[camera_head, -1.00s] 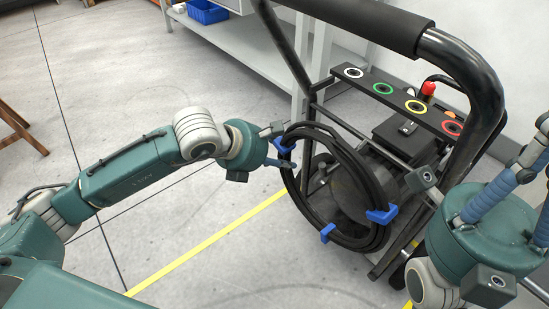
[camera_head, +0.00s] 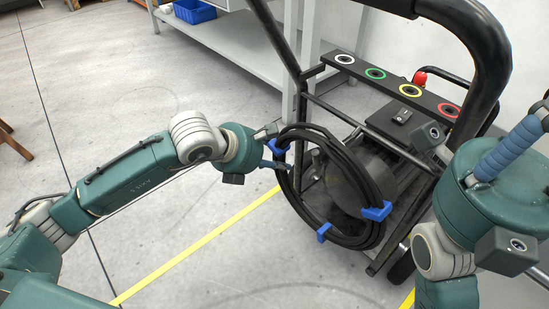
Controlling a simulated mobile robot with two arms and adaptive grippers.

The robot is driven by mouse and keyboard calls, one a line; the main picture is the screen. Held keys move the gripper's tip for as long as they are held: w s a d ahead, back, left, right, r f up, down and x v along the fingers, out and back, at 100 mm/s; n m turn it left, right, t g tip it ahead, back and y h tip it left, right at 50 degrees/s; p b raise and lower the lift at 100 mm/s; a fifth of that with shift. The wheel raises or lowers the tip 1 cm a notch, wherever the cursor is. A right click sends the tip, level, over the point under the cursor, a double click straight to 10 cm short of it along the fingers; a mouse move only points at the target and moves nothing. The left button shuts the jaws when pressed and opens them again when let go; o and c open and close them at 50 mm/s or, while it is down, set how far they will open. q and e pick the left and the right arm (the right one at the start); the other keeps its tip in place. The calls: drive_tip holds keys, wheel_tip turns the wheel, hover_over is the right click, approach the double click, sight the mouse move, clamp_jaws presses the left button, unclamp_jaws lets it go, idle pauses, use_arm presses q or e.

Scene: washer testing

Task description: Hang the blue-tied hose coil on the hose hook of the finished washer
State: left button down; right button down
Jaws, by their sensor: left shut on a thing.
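The black hose coil (camera_head: 369,181) with several blue ties hangs upright in front of the washer's lower frame. My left gripper (camera_head: 272,147) is shut on the coil's upper left rim, at a blue tie. The washer (camera_head: 497,62) has a black tubular handle and a panel with white, green, yellow and red rings. The coil overlaps the washer's frame in the picture; I cannot tell whether they touch. I cannot make out the hose hook. My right gripper (camera_head: 520,150) is close by at the right edge, partly cut off, its jaw state unclear.
A grey workbench (camera_head: 240,45) with a blue bin (camera_head: 194,11) on its lower shelf stands behind the washer. A yellow line (camera_head: 200,243) crosses the floor. A wooden stool leg (camera_head: 6,140) shows at the left edge.

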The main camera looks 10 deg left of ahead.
use_arm(q)
drive_tip(key=shift+d+r, duration=0.1)
drive_tip(key=shift+r, duration=0.1)
drive_tip(key=c, duration=1.1)
unclamp_jaws()
drive_tip(key=o, duration=0.3)
drive_tip(key=shift+f, duration=0.3)
drive_tip(key=o, duration=0.8)
drive_tip(key=shift+r, duration=0.1)
